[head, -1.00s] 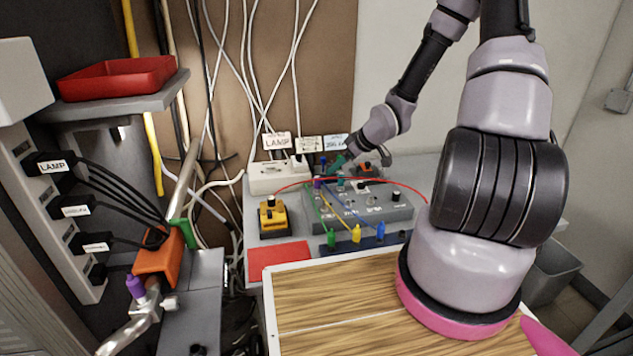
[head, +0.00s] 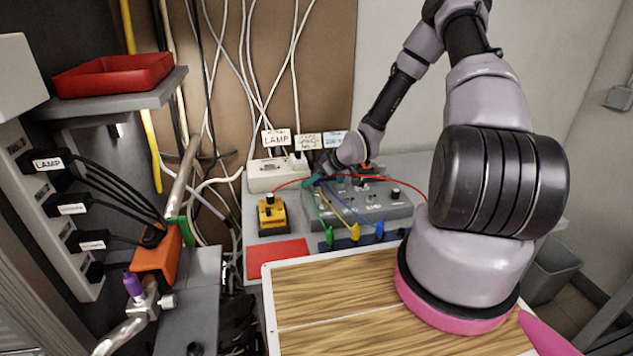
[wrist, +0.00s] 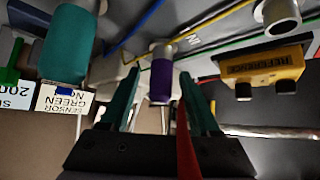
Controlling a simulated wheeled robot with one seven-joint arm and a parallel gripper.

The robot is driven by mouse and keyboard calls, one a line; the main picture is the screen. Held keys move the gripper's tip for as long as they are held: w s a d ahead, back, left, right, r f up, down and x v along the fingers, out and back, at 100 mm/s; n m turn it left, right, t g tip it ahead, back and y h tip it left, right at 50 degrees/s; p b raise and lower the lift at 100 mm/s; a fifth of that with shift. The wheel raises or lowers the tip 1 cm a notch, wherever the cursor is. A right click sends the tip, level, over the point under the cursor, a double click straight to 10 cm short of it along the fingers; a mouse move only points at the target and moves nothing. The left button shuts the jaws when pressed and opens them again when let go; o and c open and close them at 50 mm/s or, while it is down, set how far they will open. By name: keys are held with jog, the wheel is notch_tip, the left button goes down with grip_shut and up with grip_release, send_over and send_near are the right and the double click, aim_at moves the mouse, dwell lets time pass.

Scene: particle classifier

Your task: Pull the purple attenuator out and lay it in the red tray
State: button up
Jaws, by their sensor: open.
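The purple attenuator (wrist: 161,72) is a short upright-looking cylinder on the grey control box (head: 372,212). In the wrist view it stands between the two teal fingers of my gripper (wrist: 160,84), which are open around it with gaps on both sides. In the head view my gripper (head: 314,180) is at the box's back left corner and mostly hides the attenuator. The red tray (head: 112,75) sits on the grey shelf at upper left, and its inside looks empty.
Red, blue, yellow and green cables cross the box; a red one passes close to my fingers. A teal cylinder (wrist: 66,45) and a yellow reference block (wrist: 262,68) are nearby. A separate purple knob (head: 132,284) is on the left fixture. White cables hang behind.

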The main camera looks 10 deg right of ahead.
jog(key=shift+w+a+f, duration=0.25)
jog(key=shift+w+f, duration=0.05)
jog(key=shift+f, duration=0.05)
grip_shut()
jog(key=shift+r, duration=0.1)
notch_tip(320, 180, up, 10)
dwell(0.4)
